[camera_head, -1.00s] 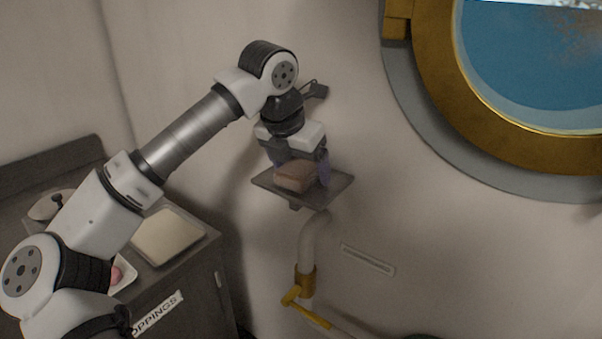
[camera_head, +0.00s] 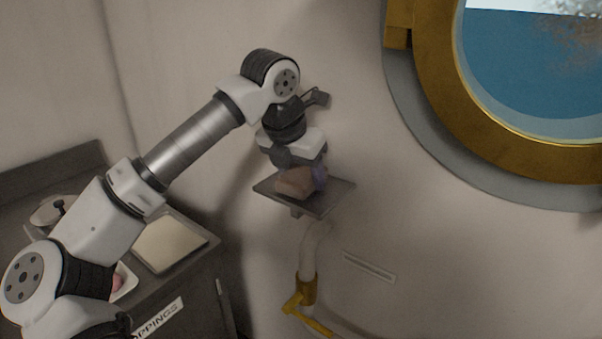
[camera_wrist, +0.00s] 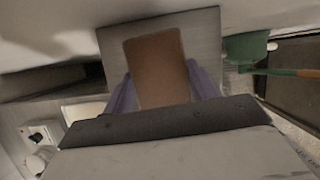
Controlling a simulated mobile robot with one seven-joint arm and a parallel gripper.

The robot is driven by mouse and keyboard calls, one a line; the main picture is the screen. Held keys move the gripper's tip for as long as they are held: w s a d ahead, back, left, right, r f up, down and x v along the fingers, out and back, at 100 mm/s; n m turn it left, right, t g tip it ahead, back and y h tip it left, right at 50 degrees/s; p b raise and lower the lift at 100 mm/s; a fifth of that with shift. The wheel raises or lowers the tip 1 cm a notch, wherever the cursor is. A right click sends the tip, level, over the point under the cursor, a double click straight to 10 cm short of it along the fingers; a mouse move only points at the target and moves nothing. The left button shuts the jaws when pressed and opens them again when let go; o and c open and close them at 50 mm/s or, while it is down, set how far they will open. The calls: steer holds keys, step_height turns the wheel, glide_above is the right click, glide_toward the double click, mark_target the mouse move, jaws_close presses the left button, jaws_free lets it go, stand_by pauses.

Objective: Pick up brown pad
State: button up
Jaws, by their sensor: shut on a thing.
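The brown pad (camera_head: 294,182) is a brown block on a small grey wall shelf (camera_head: 335,194). In the wrist view the brown pad (camera_wrist: 157,68) lies between the two purple fingers of my gripper (camera_wrist: 160,92), with the grey shelf (camera_wrist: 204,40) behind it. My gripper (camera_head: 300,178) points down over the shelf and is shut on the pad, one finger on each side. The pad's underside is hidden, so I cannot tell whether it still touches the shelf.
A pipe with a yellow valve handle (camera_head: 306,312) runs below the shelf. A brass-rimmed porthole (camera_head: 440,95) is at the right. A dark counter at the left holds a cream board (camera_head: 168,243) and a lidded pot (camera_head: 50,210). A green object (camera_wrist: 246,47) shows in the wrist view.

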mark_target(300, 173)
step_height(300, 173, up, 20)
steer(key=shift+r, duration=0.2)
steer(key=shift+o, duration=1.2)
steer(key=shift+c, duration=0.9)
